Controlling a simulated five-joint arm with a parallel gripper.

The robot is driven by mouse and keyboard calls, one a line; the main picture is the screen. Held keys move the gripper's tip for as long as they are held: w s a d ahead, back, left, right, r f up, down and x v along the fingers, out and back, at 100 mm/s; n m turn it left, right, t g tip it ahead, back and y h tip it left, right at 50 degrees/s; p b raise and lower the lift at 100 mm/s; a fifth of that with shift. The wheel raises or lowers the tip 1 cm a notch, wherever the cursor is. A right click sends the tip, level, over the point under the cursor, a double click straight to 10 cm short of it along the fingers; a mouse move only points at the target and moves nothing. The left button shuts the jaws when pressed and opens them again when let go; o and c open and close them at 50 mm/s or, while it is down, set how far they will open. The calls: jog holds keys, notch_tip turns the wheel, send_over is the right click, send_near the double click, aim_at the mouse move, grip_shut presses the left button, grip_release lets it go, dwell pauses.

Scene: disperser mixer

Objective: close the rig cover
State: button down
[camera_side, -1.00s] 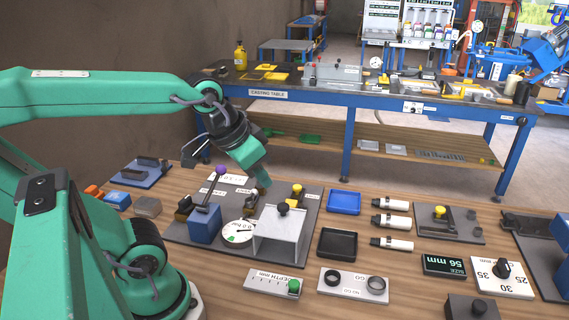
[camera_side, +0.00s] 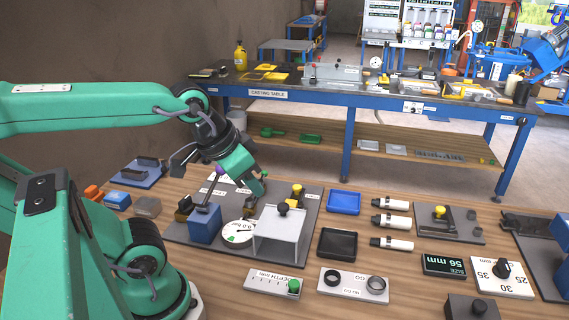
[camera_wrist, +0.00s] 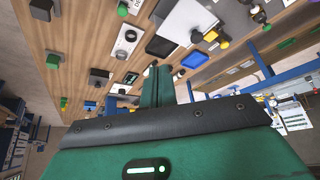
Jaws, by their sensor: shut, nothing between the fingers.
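The pale grey box-shaped cover (camera_side: 281,232) with a black knob on top (camera_side: 283,208) stands on the dark rig plate (camera_side: 312,216). I cannot tell whether it is hinged. My gripper (camera_side: 259,193) is shut and empty, above the back of the plate, left of and behind the cover.
A yellow knob (camera_side: 297,189) stands behind the cover. A blue tray (camera_side: 344,203) and a black tray (camera_side: 337,243) lie to its right, then several white cylinders (camera_side: 396,222). A depth gauge (camera_side: 274,283) lies in front. The bench shows bare wood between items.

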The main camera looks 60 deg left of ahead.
jog(key=c, duration=2.1)
grip_release()
jog(key=o, duration=1)
jog(key=shift+w+a, duration=0.1)
jog(key=shift+w, duration=0.15)
jog(key=g, duration=0.6)
send_over(283, 205)
jog(key=shift+f, duration=3.4)
jog(key=shift+f, duration=0.1)
jog(key=shift+f, duration=3.8)
jog(key=shift+c, duration=0.4)
grip_shut()
